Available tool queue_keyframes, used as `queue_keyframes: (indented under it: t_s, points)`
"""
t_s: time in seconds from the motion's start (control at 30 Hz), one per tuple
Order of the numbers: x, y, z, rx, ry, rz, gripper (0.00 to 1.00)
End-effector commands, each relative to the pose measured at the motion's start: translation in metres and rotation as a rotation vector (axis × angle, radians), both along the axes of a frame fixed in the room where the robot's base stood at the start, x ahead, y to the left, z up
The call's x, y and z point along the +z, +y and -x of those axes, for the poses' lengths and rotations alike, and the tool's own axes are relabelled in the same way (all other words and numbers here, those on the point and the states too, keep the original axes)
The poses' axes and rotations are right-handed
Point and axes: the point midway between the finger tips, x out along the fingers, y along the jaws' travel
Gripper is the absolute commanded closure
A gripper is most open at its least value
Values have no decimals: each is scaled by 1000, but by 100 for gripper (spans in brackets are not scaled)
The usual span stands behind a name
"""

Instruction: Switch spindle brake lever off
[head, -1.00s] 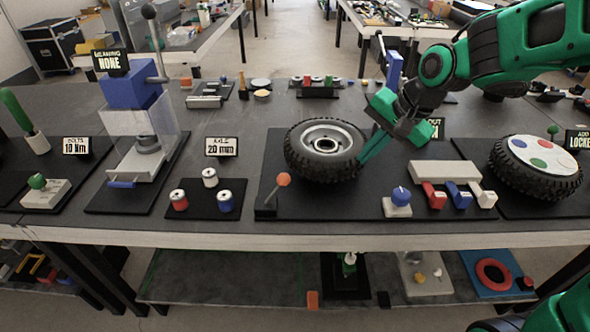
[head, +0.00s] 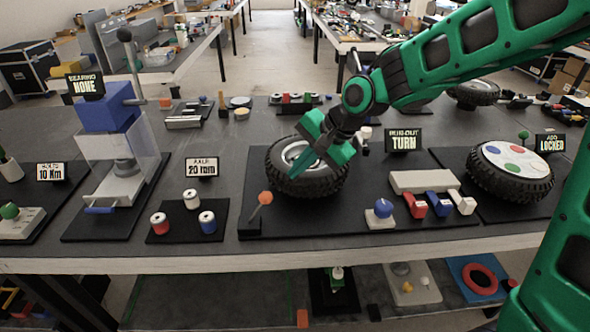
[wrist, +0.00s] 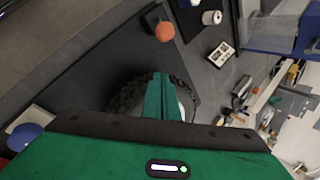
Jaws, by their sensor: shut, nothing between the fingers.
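A lever with an orange ball knob (head: 265,198) stands on a small black block at the front left of the wheel's black board (head: 330,222). Its stem tilts up to the right. I take it for the spindle brake lever; no label shows on it. My gripper (head: 296,174) is shut and empty, pointing down and left over the wheel (head: 322,183), above and right of the orange knob and apart from it. In the wrist view, the shut fingers (wrist: 164,78) cover part of the tyre (wrist: 128,96), and the orange knob (wrist: 165,31) lies beyond their tips.
A blue ball knob (head: 383,208) on a white block and red, blue and white blocks (head: 440,204) stand right of the wheel. Several spools (head: 191,198) sit on a board to the left. The table's front edge is close.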

Motion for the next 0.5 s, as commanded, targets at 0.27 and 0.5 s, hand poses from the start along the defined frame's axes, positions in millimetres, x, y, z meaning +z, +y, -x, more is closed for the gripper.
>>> queue_keyframes:
  t_s: [0.27, 0.5]
  points:
    - [-41, 23, -12, 3, 5, 1, 100]
    - [-61, 37, -16, 4, 0, 0, 100]
